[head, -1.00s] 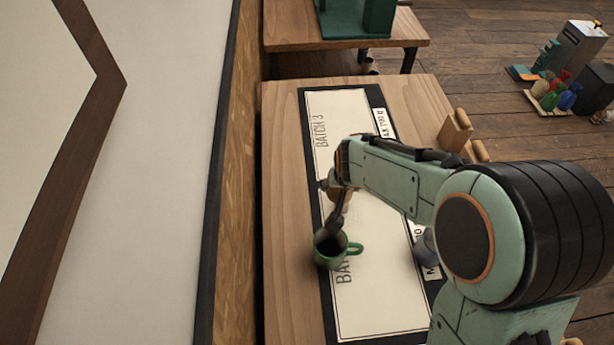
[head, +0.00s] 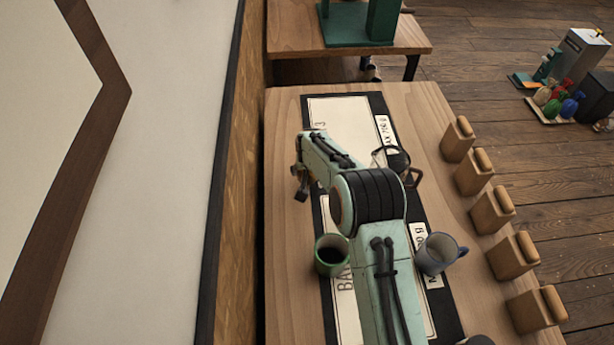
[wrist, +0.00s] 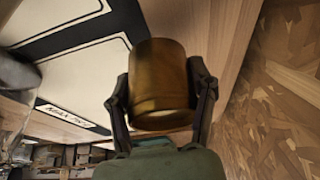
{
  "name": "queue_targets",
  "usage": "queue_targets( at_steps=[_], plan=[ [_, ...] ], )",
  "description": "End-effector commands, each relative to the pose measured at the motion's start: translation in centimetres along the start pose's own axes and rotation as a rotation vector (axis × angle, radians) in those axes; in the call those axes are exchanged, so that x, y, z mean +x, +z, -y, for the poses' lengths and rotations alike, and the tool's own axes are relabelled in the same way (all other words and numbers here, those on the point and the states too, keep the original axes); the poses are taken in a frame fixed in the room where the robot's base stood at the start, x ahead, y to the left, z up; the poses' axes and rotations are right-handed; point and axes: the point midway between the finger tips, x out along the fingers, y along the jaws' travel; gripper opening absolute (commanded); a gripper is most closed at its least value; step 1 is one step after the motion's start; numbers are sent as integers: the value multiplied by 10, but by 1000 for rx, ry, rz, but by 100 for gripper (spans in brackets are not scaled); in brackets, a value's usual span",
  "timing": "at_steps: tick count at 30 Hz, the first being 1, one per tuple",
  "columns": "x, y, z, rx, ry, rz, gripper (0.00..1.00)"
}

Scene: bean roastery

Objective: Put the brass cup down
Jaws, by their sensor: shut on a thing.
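The brass cup (wrist: 160,78) is between the two fingers of my gripper (wrist: 165,108) in the wrist view, and the fingers press on its sides. In the head view my gripper (head: 300,188) is over the left part of the wooden table, left of the printed mat. The cup is mostly hidden there by my arm. I cannot tell whether its base touches the table.
A green mug (head: 331,256) and a blue-grey mug (head: 437,254) stand on the printed mat (head: 335,108). A dark vessel with a brown handle (head: 413,178) is farther back. Several wooden blocks (head: 494,213) line the right table edge. A board wall (head: 238,190) borders the left edge.

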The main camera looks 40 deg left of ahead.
Motion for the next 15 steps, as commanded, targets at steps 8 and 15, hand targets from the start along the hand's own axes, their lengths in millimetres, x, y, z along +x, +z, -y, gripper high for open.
queue_targets(
  at_steps=[8, 15],
  plan=[
    [32, 10, 1, 0, 0, 1, 17],
    [33, 10, 1, 0, -1, 0, 17]
  ],
)
